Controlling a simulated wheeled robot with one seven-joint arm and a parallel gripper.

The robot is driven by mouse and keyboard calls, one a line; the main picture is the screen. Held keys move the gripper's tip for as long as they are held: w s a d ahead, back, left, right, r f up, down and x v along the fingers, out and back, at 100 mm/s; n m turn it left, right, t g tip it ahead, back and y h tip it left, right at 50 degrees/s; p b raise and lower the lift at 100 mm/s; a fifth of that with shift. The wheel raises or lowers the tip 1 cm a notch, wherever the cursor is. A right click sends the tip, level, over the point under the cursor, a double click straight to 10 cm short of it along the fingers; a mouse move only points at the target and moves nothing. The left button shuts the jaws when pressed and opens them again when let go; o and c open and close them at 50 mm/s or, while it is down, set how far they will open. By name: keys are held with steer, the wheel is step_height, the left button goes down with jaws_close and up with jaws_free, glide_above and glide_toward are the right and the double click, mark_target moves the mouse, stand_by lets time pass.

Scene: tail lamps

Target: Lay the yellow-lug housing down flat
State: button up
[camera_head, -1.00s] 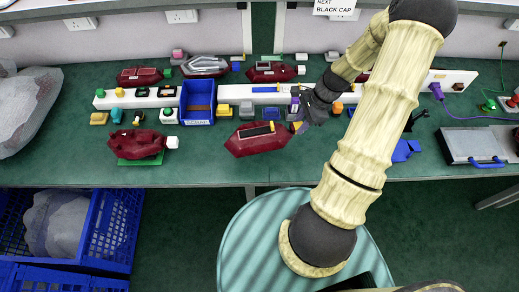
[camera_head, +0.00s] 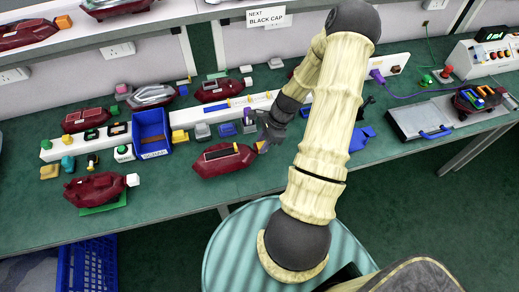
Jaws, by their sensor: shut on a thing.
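The yellow-lug housing is a dark red, long faceted shell (camera_head: 224,161) with a dark rectangular opening on its upper face. It is near the front edge of the green bench, left of my gripper. Its yellow lug (camera_head: 262,146) is at its right end, at my fingers. My dark gripper (camera_head: 266,142) is shut on that end. The fingertips are small and partly hidden behind the lug. The opening faces up toward the camera. I cannot tell whether the housing touches the bench or is held just above it.
A red housing with a white lug (camera_head: 96,187) lies on a green mat at left. A blue bin (camera_head: 151,133), a white rail (camera_head: 85,145) and several small coloured caps stand behind. A grey case (camera_head: 431,119) is at right. Some bench is clear left of the held housing.

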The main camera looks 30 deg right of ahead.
steer(key=shift+f, duration=0.15)
step_height(320, 180, down, 4)
steer(key=shift+f, duration=0.1)
steer(key=o, duration=1.1)
steer(key=b+v, duration=0.1)
steer(key=v, duration=1.1)
